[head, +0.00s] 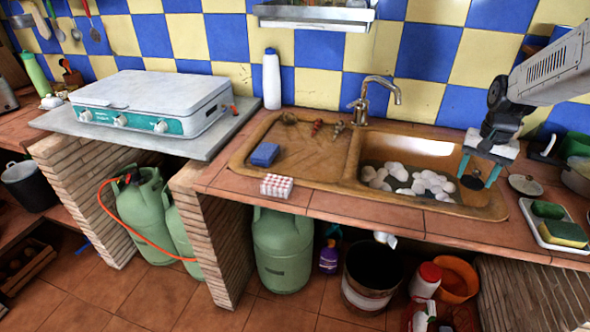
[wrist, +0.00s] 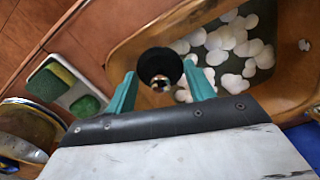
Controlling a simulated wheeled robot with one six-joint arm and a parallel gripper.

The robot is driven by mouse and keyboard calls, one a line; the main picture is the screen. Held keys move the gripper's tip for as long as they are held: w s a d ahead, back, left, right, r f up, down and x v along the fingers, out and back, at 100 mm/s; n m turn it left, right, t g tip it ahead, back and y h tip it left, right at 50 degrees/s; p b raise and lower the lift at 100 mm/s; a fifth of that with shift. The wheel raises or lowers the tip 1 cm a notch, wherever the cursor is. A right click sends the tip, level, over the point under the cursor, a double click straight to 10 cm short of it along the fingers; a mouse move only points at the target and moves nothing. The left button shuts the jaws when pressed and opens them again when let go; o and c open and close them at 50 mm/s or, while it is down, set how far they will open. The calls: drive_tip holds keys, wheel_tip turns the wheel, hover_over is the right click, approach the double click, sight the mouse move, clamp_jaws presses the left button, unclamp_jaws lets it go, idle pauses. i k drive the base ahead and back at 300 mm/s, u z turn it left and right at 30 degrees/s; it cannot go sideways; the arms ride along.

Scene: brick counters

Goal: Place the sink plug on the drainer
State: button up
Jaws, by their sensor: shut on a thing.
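The sink plug (wrist: 160,65) is a round black disc with a metal knob. My gripper (wrist: 160,82) is shut on its knob, with the teal fingers on either side of it in the wrist view. In the head view my gripper (head: 480,176) holds the dark plug (head: 473,183) over the right end of the sink basin (head: 490,208). The plug appears to hang above the basin floor. The drainer (head: 310,163) is the brown ribbed board left of the basin.
On the drainer are a blue sponge (head: 265,154) and small items at its back edge. White lumps (head: 430,184) lie in the basin. A tap (head: 376,95) rises behind. A tray with sponges (head: 553,228) is at right.

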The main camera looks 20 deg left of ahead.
sight(311, 165)
drive_tip(key=k, duration=0.65)
drive_tip(key=u, duration=2.05)
drive_tip(key=i, duration=1.6)
drive_tip(key=z, duration=2)
